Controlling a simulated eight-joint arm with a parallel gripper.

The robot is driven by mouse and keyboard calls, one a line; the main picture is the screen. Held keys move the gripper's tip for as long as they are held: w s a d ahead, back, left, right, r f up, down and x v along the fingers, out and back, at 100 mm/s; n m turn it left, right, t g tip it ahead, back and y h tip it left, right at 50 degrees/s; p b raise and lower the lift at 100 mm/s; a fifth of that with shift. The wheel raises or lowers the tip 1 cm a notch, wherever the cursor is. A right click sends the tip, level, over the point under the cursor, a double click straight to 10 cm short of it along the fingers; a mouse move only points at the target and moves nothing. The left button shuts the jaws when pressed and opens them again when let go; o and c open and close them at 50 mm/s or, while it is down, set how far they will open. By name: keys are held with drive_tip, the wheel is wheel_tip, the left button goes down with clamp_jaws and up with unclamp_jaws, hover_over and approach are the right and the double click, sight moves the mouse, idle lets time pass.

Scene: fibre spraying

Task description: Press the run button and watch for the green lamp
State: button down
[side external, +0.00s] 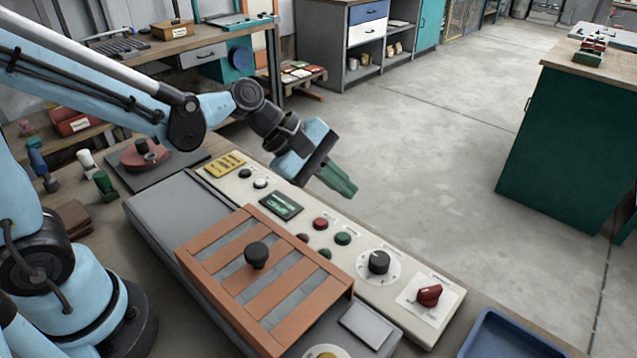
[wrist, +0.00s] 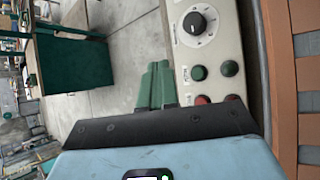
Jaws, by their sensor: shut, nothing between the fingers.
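The pale control panel (side external: 400,275) carries a red round piece (side external: 320,223) and a green one (side external: 342,238) along its far side. A darker red one (side external: 302,237) and another green one (side external: 324,254) sit beside them, nearer the slatted cover. The wrist view shows the green pair (wrist: 198,72) (wrist: 230,68) and the red pair (wrist: 203,99), partly hidden by my gripper body. I cannot read their labels or tell whether any is lit. My gripper (side external: 344,186) is shut and empty, above the panel's far side. In the wrist view its green fingers (wrist: 157,85) appear left of the buttons.
A black knob (side external: 379,262) and a red rotary switch (side external: 430,294) stand on the panel's right part. A small display (side external: 281,205) is left of the buttons. An orange slatted cover (side external: 265,280) with a black knob lies in front. Open floor (side external: 430,130) lies beyond.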

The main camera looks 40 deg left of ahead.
sight(338, 236)
drive_tip(key=shift+f, duration=3.95)
drive_tip(key=shift+f, duration=0.1)
drive_tip(key=shift+f, duration=0.3)
drive_tip(key=shift+f, duration=0.4)
drive_tip(key=shift+r, duration=0.85)
drive_tip(key=shift+r, duration=0.1)
drive_tip(key=shift+r, duration=2.4)
